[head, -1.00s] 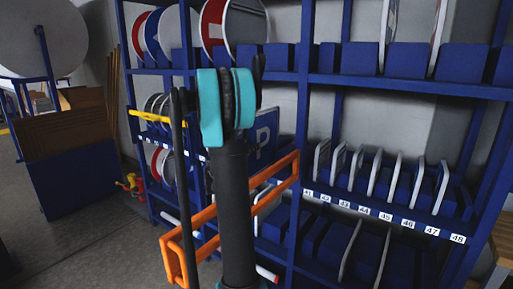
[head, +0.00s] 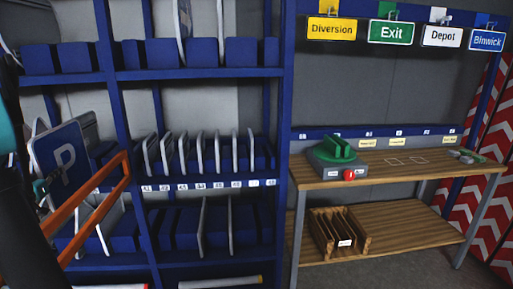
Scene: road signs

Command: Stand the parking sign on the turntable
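The parking sign (head: 72,150), a blue plate with a white P and a pale rim, is tilted at the left in the head view. My gripper (head: 42,188) is at its left edge, small and partly cut off by my arm. The fingertips meet the edge and look shut on it. Whether the sign still touches the rack behind is hidden. The turntable (head: 326,166) is a grey base with a green slotted top (head: 335,148) and a red knob. It stands on the wooden bench at the right, with nothing in its slot.
An orange rail (head: 100,208) crosses in front of the sign's lower right. The blue rack (head: 118,110) with several slotted plates lies between sign and bench (head: 400,172). A wooden divider box (head: 338,232) is on the lower shelf. Hanging signs (head: 391,32) are above the bench.

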